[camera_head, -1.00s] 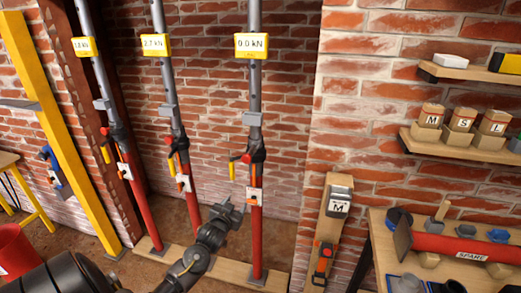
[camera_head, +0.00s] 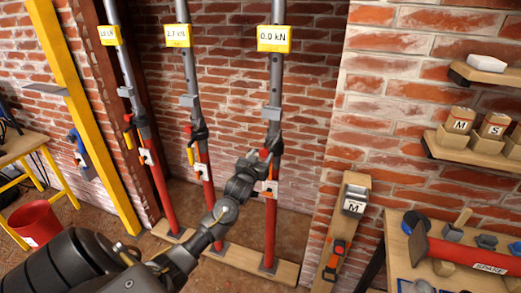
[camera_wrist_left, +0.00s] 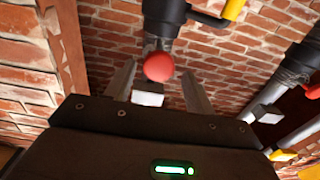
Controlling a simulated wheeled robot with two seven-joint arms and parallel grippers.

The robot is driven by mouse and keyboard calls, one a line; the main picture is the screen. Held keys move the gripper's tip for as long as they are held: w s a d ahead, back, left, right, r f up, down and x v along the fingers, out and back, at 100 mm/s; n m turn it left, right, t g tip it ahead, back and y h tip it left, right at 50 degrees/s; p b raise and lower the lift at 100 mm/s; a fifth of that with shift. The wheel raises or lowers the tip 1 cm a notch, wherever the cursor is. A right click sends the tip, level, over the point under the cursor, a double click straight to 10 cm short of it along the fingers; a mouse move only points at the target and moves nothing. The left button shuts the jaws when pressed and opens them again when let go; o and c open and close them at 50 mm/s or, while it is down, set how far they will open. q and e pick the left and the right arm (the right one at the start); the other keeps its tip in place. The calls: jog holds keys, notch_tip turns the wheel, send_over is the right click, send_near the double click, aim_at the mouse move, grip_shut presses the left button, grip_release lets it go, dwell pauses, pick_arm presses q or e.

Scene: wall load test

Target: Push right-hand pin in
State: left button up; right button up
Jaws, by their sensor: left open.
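The right-hand prop (camera_head: 270,225) stands in the middle of the head view, red below and grey above, with a 0.0 kN display (camera_head: 274,39). The red pin knob (camera_head: 265,154) sits at its collar, partly behind my left gripper (camera_head: 258,163). In the left wrist view the round red knob (camera_wrist_left: 159,66) shows ahead, between the lines of the two open fingers of my left gripper (camera_wrist_left: 158,90). The fingers hold nothing. How far the pin is in, and whether I touch it, I cannot tell. My right gripper is not in view.
Two more props, with displays (camera_head: 178,36) and (camera_head: 109,36), stand to the left. A wooden board (camera_head: 341,235) with a part marked M leans on the wall at right. A bench (camera_head: 400,262) carries a red spare tube. A red bucket (camera_head: 36,222) stands at left.

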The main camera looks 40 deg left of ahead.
pick_arm(q)
jog(key=shift+x, duration=1.45)
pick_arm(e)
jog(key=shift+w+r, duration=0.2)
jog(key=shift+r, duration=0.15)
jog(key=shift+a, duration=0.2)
